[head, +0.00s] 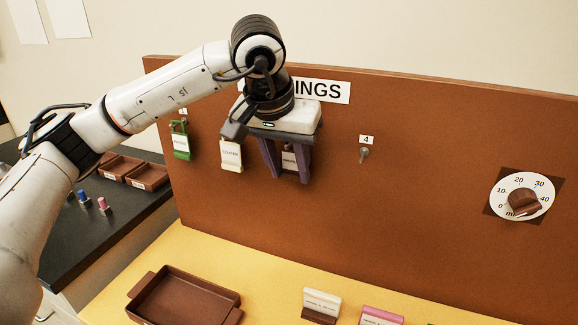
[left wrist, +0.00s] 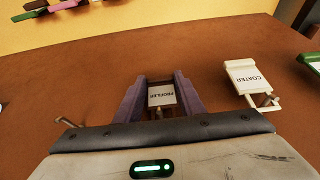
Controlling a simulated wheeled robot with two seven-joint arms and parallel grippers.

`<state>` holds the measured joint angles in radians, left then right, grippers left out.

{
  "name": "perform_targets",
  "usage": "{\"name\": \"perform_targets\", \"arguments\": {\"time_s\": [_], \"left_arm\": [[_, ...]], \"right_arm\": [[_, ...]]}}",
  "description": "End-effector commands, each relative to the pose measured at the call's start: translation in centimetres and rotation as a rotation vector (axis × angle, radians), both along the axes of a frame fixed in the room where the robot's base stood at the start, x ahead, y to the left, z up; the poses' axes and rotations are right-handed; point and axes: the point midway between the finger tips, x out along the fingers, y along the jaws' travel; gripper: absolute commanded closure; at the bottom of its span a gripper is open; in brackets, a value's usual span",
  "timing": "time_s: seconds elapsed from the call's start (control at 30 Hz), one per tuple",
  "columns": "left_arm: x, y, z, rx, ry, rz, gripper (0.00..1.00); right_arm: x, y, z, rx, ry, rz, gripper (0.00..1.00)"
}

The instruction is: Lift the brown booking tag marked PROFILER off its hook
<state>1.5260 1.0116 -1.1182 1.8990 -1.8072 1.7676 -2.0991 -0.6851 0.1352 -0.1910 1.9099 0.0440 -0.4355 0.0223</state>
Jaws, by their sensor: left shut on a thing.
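The PROFILER tag (left wrist: 161,95) shows in the left wrist view as a white lettered face between two purple-grey fingers. In the head view it is a small pale patch (head: 289,160), mostly hidden by my left gripper (head: 286,164). My left gripper (left wrist: 160,97) is shut on the tag, in front of the brown board. The hook is largely hidden behind the gripper, and I cannot tell whether the tag still hangs on it. My right gripper is not in view.
The white COATER tag (head: 231,155) hangs close to the left of the gripper, with a green tag (head: 181,142) further left. Hook 4 (head: 364,155) is empty, right of it. A dial (head: 523,196) is far right. A brown tray (head: 183,300) stands on the yellow surface below.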

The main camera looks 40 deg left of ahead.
Motion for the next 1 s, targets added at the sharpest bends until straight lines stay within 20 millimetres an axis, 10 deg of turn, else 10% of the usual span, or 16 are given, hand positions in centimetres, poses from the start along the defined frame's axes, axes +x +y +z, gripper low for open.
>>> {"name": "perform_targets", "arguments": {"time_s": [1.0], "left_arm": [[-1.3, -0.5, 1.1, 0.0, -0.001, 0.0, 1.0]], "right_arm": [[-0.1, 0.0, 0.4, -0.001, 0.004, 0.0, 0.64]]}}
